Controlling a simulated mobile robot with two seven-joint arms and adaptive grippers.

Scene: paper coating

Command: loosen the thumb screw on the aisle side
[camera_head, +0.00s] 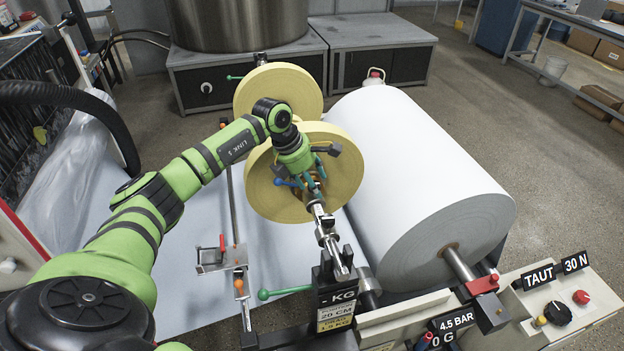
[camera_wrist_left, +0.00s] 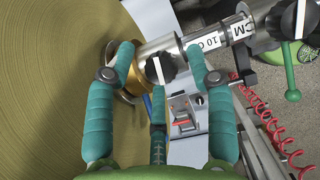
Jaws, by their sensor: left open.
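My left gripper (camera_head: 314,186) is over the shaft at the near face of the front yellow roll (camera_head: 262,180). In the left wrist view its teal fingers (camera_wrist_left: 159,58) are spread open, one on each side of a black-and-silver thumb screw (camera_wrist_left: 160,68). The screw stands on a metal collar on the shaft, beside a brass-coloured ring (camera_wrist_left: 133,75) at the yellow roll's face. I cannot tell whether any finger touches it. In the head view the gripper hides this screw. Another black-topped knob (camera_wrist_left: 287,20) is farther along the shaft. My right gripper is not in view.
A large white roll (camera_head: 420,170) lies right of the yellow rolls. A coiled red hose (camera_wrist_left: 270,125) hangs at the right. Open floor lies beyond the white roll.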

